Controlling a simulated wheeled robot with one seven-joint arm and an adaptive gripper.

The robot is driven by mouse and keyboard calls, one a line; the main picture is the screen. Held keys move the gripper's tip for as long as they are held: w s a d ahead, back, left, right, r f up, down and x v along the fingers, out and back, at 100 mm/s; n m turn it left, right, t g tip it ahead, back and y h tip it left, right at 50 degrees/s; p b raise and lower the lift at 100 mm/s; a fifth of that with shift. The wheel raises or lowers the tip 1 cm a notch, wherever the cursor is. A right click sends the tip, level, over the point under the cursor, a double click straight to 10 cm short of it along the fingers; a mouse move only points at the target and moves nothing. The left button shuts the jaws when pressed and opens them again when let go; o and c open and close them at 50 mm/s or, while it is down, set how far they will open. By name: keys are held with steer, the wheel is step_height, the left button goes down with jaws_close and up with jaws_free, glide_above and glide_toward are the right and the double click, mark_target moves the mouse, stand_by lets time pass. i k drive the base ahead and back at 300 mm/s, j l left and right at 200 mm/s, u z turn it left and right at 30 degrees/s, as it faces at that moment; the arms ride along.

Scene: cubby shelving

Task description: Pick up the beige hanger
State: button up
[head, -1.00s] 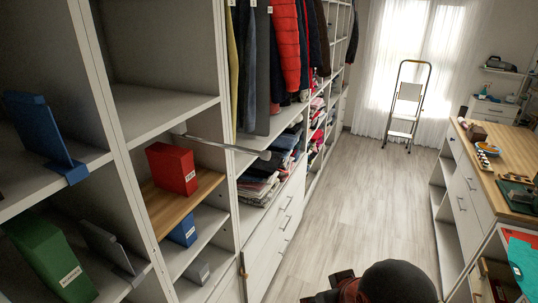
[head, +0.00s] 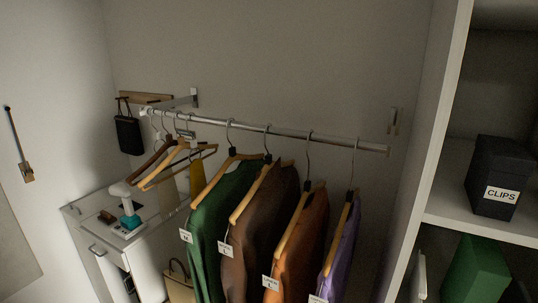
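Empty hangers hang at the left end of a metal rail (head: 300,133). One is a light tan, beige-looking wooden hanger (head: 161,167), with a dark brown hanger (head: 148,161) just left of it. They overlap, so their exact outlines are hard to separate. To their right, several more light wooden hangers carry garments: a green one (head: 216,205), a dark brown one (head: 262,225), an orange one (head: 302,245) and a purple one (head: 342,240). My gripper is not in view.
Below the empty hangers stands a white cabinet (head: 82,212) with small items on top, including a teal one (head: 131,221). A black bag (head: 128,134) hangs on the back left wall. A shelf divider (head: 432,150) and a box marked CLIPS (head: 496,177) are at right.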

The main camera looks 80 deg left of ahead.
mark_target(182, 146)
steer(key=u, duration=3.25)
steer(key=z, duration=3.2)
steer(key=u, duration=3.05)
